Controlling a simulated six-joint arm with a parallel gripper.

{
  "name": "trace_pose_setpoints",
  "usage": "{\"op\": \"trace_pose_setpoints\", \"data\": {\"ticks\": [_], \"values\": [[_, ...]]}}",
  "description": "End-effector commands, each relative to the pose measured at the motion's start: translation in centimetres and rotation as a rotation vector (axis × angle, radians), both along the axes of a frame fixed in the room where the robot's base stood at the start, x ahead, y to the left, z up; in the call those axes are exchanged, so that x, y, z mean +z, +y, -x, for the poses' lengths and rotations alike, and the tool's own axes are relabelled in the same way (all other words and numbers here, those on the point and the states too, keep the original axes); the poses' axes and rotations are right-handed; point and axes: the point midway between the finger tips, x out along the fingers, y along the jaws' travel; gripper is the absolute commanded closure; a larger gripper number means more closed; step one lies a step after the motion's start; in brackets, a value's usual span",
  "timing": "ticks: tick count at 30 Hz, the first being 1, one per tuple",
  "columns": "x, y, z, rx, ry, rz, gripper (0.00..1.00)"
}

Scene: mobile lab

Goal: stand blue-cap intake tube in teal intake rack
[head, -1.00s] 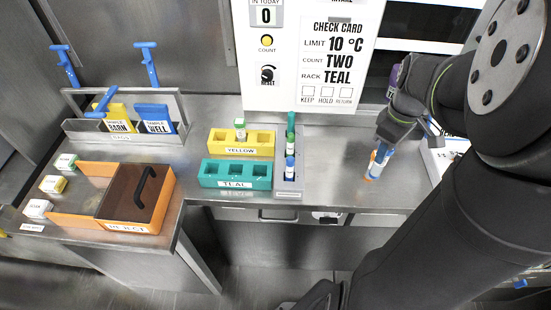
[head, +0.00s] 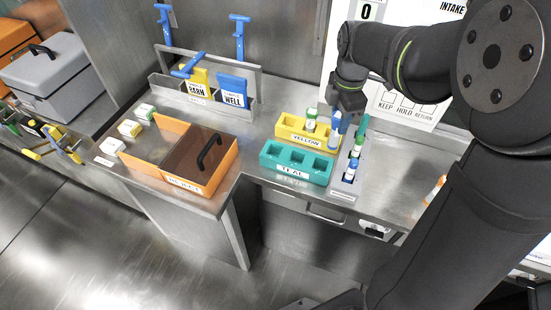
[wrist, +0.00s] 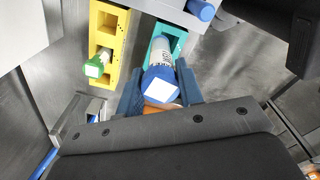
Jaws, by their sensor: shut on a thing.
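My gripper (head: 335,126) is shut on the blue-cap intake tube (wrist: 161,72). In the wrist view the tube sits between the blue fingers, its blue cap with a white top towards the camera and its labelled body pointing away. The teal intake rack (head: 266,160) stands at the front of the bench, its slots empty in the head view. In the wrist view the teal rack (wrist: 180,44) shows behind the held tube, which hides part of it. The tube is above the racks' area; its lower end's height over the teal rack is unclear.
The yellow rack (head: 283,131) behind the teal one holds a green-capped tube (head: 311,120). A grey holder (head: 343,190) close on the right holds blue- and green-capped tubes. An orange reject box (head: 225,180) stands left. The bench right of the holder is mostly clear.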

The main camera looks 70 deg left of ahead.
Motion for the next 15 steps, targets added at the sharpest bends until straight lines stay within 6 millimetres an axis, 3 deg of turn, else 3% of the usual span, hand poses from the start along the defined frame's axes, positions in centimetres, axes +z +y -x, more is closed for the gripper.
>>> {"op": "trace_pose_setpoints", "data": {"ticks": [3,8,15], "values": [[0.0,1.6,2.3,0.109,0.000,0.000,0.89],[-0.1,2.7,3.9,0.185,0.000,0.000,0.89],[-2.5,5.2,7.3,0.201,0.001,0.003,0.89]]}}
